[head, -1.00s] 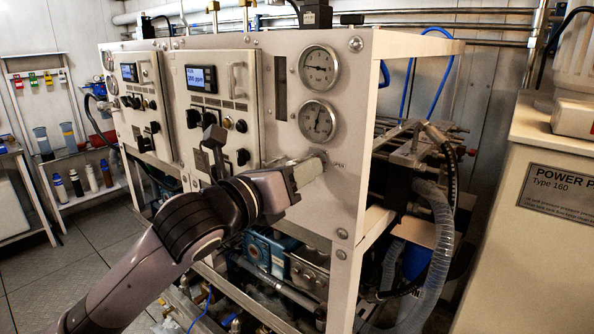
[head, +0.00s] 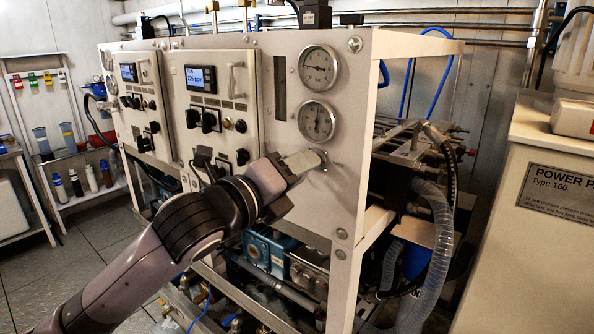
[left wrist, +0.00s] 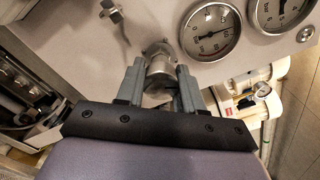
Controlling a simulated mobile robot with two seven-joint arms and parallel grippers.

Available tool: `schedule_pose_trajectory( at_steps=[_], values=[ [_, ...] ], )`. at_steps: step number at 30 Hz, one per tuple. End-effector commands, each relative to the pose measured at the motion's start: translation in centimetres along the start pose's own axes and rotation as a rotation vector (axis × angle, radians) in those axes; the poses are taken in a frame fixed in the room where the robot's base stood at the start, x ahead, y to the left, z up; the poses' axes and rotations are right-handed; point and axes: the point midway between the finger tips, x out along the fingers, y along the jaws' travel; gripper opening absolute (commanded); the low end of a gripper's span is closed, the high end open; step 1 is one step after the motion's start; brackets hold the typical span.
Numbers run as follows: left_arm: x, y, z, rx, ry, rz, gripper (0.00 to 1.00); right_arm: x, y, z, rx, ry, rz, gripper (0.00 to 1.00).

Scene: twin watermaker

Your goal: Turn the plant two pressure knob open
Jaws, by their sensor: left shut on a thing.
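The pressure knob (left wrist: 158,60) is a round metal knob on the white front panel, below the two round gauges. My left gripper (left wrist: 159,84) has its two grey fingers on either side of the knob and is shut on it. In the head view my left gripper (head: 312,159) reaches the panel from the left, and its fingers mostly hide the knob. The upper gauge (head: 319,66) and lower gauge (head: 317,121) sit just above it. My right gripper is not in view.
A control box with a lit display (head: 201,79) and black knobs is left of the gauges. A small metal fitting (left wrist: 112,10) sticks out of the panel near the gripper. Hoses (head: 440,235) and a power pack cabinet (head: 520,230) stand to the right.

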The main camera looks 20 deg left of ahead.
Motion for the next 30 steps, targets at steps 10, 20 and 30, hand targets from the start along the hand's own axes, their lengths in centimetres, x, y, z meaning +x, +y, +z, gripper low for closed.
schedule_pose_trajectory(
  at_steps=[10, 20, 30],
  values=[
    [0.01, -0.02, -0.10, -0.332, 0.002, 0.002, 0.06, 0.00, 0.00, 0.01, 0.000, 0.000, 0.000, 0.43],
    [0.01, -0.06, -0.10, -0.647, 0.003, 0.003, 0.06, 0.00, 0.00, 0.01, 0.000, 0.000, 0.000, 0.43],
    [0.01, -0.14, -0.09, -0.972, 0.003, 0.003, 0.06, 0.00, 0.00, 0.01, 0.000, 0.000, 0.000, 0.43]
  ],
)
